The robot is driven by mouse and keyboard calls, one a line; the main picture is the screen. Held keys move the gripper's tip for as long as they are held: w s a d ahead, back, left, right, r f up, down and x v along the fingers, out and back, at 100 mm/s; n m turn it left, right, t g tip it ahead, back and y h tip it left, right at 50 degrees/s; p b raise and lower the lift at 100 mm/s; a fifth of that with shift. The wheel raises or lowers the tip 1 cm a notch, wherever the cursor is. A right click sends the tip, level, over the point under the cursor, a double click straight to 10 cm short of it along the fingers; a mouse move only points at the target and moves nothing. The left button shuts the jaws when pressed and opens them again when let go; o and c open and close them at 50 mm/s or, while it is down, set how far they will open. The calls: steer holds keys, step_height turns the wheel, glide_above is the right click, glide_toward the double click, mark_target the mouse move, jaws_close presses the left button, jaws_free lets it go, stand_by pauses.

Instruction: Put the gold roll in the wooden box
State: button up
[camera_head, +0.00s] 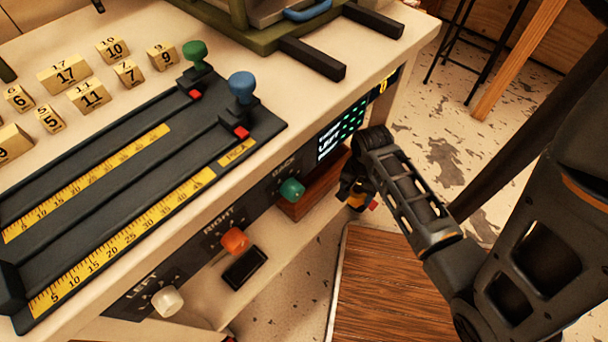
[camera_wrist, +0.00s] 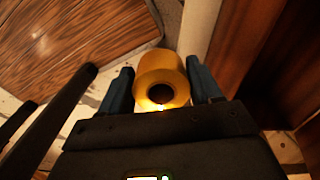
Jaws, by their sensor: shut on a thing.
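The gold roll (camera_wrist: 160,68) is between the two blue-grey fingers of my gripper (camera_wrist: 160,85) in the wrist view, its hollow end facing the camera. My gripper is shut on it. In the head view my gripper (camera_head: 357,188) is beside the machine's front, below the worktop, and only a small yellow patch of the roll (camera_head: 356,200) shows. A reddish-brown wooden box (camera_head: 308,197) sits on the low ledge just left of my gripper, partly hidden by the worktop. A brown wooden wall, probably this box, stands right of the roll in the wrist view (camera_wrist: 243,45). Its inside is not visible.
The worktop (camera_head: 130,85) overhangs the ledge, with coloured knobs (camera_head: 292,190) along its front. A dark slide scale and several numbered blocks (camera_head: 65,75) lie on top. A wood-grained surface (camera_head: 390,290) lies below my arm. Patchy floor is open at the right.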

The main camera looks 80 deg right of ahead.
steer(key=w+d+b, duration=0.4)
steer(key=w+d, duration=0.5)
steer(key=w, duration=0.6)
steer(key=b, duration=0.2)
glide_above(308, 184)
step_height(308, 184, down, 7)
steer(key=shift+w+f+b, duration=0.1)
steer(key=shift+f+b, duration=0.95)
steer(key=shift+f, duration=1.45)
steer(key=shift+f, duration=0.1)
steer(key=o, duration=0.9)
step_height(308, 184, up, 12)
steer(key=p, duration=0.4)
steer(key=shift+p, duration=0.35)
